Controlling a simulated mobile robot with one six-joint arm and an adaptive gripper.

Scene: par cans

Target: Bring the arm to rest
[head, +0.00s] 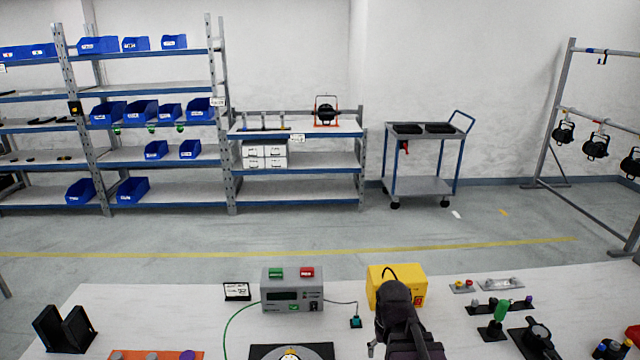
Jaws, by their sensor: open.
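My gripper (398,325) shows as a dark shape at the bottom edge, right of centre, over the near white table (240,335). It is open, and I see nothing held in it. Its fingertips are not clearly visible. It stands in front of a yellow box (412,276) and covers part of it; I cannot tell whether they touch.
A grey device (292,296) with green and red blocks stands left of my gripper. A green-handled fixture (496,324) and other dark fixtures stand right. A black holder (64,330) is far left. Shelving (300,169), a trolley (417,187) and a lamp rack (553,126) stand beyond open floor.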

